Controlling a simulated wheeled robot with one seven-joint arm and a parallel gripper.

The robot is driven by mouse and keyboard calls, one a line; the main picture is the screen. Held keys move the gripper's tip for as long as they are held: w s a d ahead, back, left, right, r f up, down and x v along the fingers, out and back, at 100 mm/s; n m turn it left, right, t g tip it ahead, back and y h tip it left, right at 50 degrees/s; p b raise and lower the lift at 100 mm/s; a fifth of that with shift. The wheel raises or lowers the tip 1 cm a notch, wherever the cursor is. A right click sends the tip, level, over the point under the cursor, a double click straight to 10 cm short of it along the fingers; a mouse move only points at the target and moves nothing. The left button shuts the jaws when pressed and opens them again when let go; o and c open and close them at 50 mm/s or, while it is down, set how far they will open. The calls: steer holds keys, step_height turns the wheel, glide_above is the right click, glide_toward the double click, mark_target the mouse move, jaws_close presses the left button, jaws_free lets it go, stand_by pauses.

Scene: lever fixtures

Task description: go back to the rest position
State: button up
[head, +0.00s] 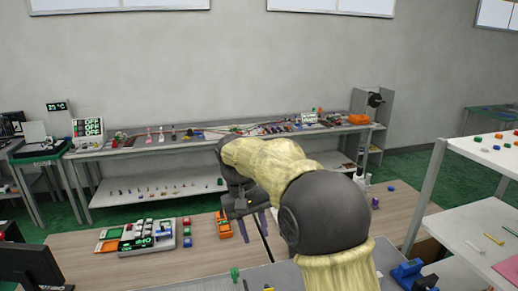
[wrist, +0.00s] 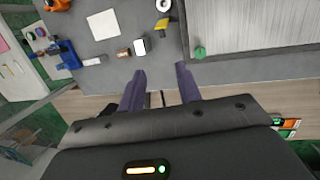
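My arm reaches forward across the middle of the head view and hides part of the tables.
The wooden table (head: 85,265) holds a keypad device (head: 155,234) and an orange device (head: 225,225). In the wrist view, the grey table (wrist: 110,55) bears a blue fixture (wrist: 68,55), a white card (wrist: 101,25) and a green piece (wrist: 199,53). A shelf (head: 470,230) stands right.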

steer(key=s+d+f+m+t+y, duration=0.1)
steer(key=s+d+f+t, duration=0.1)
steer(key=s+d+f, duration=0.4)
steer(key=s+d+f+m+t+y, duration=0.1)
steer(key=s+d+f+m+t, duration=0.1)
steer(key=s+d+f, duration=0.4)
steer(key=s+d, duration=0.4)
steer(key=d, duration=0.1)
steer(key=shift+s+d+f, duration=0.15)
steer(key=shift+s+f, duration=0.15)
steer(key=shift+s, duration=0.1)
